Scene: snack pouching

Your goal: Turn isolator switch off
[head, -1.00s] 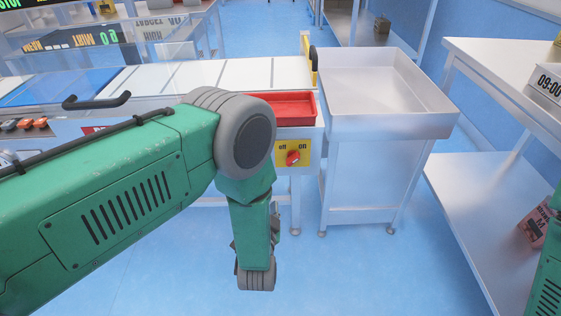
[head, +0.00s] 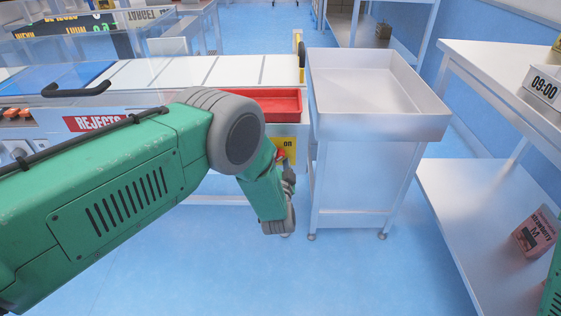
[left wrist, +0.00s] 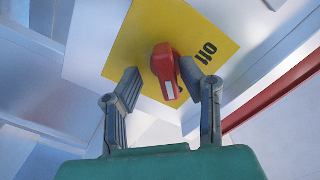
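The isolator switch is a red knob (left wrist: 165,72) on a yellow plate (left wrist: 130,40) marked "off" in the left wrist view. A white mark shows on the knob's lower end there. In the head view the left gripper (head: 288,180) is just below the plate. My right gripper is out of view.
A red tray (head: 283,104) sits at the conveyor (head: 205,72) end above the switch. A metal sink-like table (head: 375,125) stands close to its right. The floor in front is clear.

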